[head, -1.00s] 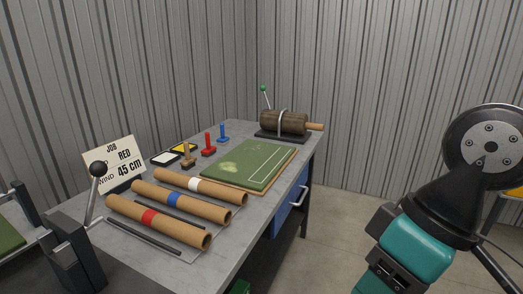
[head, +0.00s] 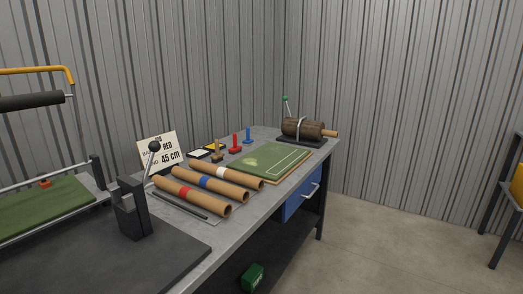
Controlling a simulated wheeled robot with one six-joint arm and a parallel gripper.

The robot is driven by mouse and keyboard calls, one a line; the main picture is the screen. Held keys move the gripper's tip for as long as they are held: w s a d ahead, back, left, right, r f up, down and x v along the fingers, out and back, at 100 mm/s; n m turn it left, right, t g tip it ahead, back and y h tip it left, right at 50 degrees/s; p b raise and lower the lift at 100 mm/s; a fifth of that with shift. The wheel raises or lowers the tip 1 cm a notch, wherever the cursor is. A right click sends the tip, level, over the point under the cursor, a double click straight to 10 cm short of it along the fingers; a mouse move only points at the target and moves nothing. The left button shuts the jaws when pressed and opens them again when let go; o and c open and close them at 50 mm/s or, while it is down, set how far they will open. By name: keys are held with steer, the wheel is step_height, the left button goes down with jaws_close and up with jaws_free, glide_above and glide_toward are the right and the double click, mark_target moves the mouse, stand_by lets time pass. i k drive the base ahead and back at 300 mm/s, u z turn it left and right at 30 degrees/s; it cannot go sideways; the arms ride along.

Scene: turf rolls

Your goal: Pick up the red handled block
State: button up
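The red handled block (head: 235,144) stands upright on the grey workbench (head: 248,210), toward its back edge. It has a wide red base and a thin upright handle. A tan handled block (head: 216,152) stands to its left and a blue one (head: 248,136) to its right. My gripper is not in view, so its distance from the block does not show.
Cardboard tubes with red (head: 190,193), blue and white bands lie in front of the blocks. A green turf mat (head: 268,160) lies to the right, a log roller (head: 305,129) behind it. A job sign (head: 160,153) stands left. A turf machine (head: 135,212) fills the left; floor is clear right.

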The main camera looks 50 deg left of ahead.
mark_target(236, 149)
steer(key=u, duration=0.2)
steer(key=i, duration=1.4)
steer(key=u, duration=0.65)
steer(key=i, duration=1.45)
steer(key=u, duration=1.8)
steer(key=i, duration=1)
steer(key=u, duration=1.05)
